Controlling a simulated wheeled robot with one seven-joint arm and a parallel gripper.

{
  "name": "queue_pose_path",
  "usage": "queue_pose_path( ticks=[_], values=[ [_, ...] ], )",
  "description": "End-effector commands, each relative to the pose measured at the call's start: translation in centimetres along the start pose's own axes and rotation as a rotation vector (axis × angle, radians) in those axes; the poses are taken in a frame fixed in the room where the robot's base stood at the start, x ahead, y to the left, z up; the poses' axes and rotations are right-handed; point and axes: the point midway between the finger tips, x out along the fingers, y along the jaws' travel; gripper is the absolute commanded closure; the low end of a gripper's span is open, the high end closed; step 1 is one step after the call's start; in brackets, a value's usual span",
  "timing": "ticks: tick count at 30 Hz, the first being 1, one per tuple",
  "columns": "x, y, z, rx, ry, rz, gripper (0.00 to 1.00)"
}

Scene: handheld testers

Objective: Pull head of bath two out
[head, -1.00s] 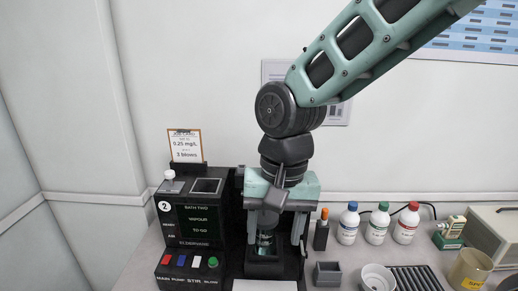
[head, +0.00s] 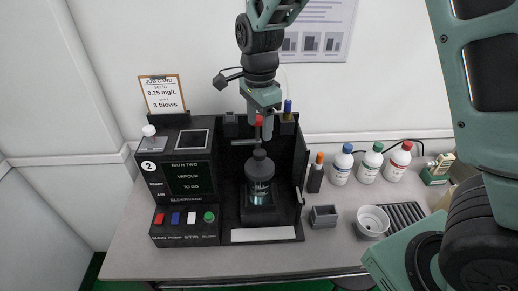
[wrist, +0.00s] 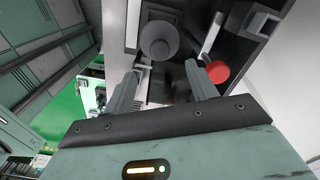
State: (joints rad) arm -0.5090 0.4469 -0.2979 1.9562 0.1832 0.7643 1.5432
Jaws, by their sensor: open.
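Bath two (head: 188,178) is a black unit with a screen and a "2" label, left of centre in the head view. In its open bay stands a dark bottle (head: 259,192) with a black, stepped head (head: 259,166) on top. A red knob (head: 259,121) on a short bar shows above the bottle. My gripper (head: 260,132) is open and empty, pointing down at the top of the bay, close to the knob. In the wrist view the fingers (wrist: 163,88) are apart; the round grey head (wrist: 159,40) lies beyond them, and the red knob (wrist: 218,72) is beside the right fingertip.
A job card (head: 162,94) stands behind the unit. An orange-topped black holder (head: 315,172), a small grey box (head: 324,216), a white bowl (head: 373,221) and capped bottles (head: 369,163) stand to the right. Bare bench (head: 330,250) lies in front of them.

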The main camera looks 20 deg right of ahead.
Motion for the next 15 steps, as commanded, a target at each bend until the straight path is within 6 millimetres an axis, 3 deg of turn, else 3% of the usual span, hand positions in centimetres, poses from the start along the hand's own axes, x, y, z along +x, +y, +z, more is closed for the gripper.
queue_pose_path(
  ticks=[9,15],
  values=[
    [6.1,0.1,-0.1,0.000,0.001,0.006,0.43],
    [9.1,0.1,-0.1,0.000,0.001,0.003,0.43]
  ],
)
